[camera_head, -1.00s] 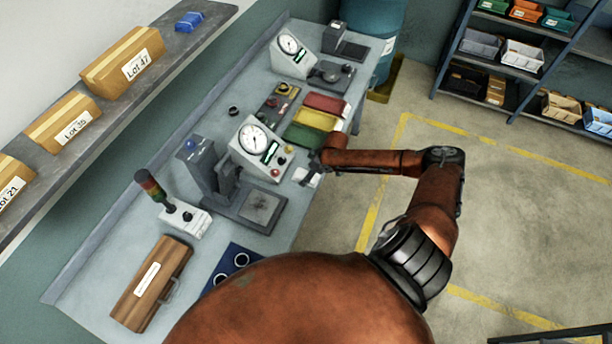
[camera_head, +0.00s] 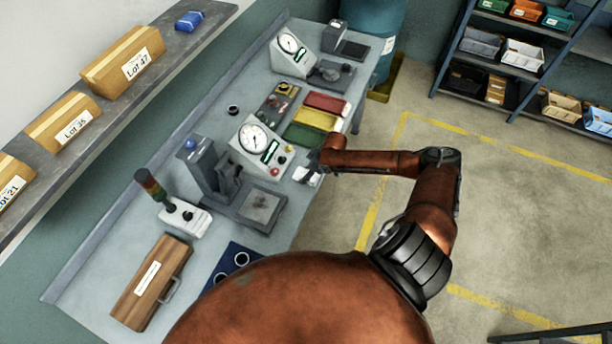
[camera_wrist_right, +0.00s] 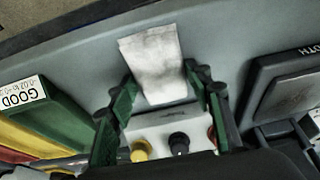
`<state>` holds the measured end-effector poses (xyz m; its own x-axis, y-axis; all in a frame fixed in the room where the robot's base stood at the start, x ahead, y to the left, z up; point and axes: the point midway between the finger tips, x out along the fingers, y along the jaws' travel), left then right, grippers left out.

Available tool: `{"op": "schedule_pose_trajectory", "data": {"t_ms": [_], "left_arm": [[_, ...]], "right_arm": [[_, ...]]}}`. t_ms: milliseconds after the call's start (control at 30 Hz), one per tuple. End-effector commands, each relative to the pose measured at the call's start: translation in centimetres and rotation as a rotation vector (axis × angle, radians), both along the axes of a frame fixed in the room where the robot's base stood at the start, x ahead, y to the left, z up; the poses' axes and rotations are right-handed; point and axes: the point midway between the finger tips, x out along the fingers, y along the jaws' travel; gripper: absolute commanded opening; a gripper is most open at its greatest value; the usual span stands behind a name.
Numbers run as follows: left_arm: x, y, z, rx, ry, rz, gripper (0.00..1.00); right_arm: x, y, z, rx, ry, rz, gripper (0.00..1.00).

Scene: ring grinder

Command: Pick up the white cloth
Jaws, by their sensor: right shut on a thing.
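The white cloth (camera_wrist_right: 155,62) is a small crumpled piece between the green fingers of my right gripper (camera_wrist_right: 162,85) in the right wrist view. The gripper is shut on it. In the head view my right gripper (camera_head: 314,174) is at the bench's right edge, beside the gauge box, and white shows around its fingers. The cloth is partly hidden there, and I cannot tell whether it is clear of the bench. My left gripper is not in view.
A gauge box (camera_head: 261,148) with knobs is just left of the gripper. Red, yellow and green bins (camera_head: 316,117) lie beyond it. A grey press (camera_head: 215,180) and a wooden case (camera_head: 152,282) stand nearer. The floor right of the bench is clear.

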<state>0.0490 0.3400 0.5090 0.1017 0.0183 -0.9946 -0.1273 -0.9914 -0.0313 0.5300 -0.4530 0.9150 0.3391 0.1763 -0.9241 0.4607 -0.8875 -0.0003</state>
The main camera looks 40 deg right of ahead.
Motion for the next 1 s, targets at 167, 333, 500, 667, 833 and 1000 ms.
{"op": "schedule_pose_trajectory", "data": {"t_ms": [167,333,500,667,833,1000], "left_arm": [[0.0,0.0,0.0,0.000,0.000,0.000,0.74],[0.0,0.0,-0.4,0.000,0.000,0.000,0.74],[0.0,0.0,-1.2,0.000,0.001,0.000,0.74],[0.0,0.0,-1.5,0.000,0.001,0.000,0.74],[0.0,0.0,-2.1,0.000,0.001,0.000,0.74],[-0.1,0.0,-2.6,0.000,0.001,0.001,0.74]], "right_arm": [[0.0,0.0,0.1,0.000,0.000,0.000,0.25],[0.1,0.0,1.0,-0.001,-0.003,0.001,0.25],[-0.6,0.2,3.6,-0.001,0.000,0.003,0.25],[-3.3,1.6,7.3,-0.002,0.000,0.006,0.25],[-6.9,3.4,9.9,-0.003,0.004,0.004,0.25],[-10.0,5.0,11.6,-0.002,0.003,0.003,0.25]]}}
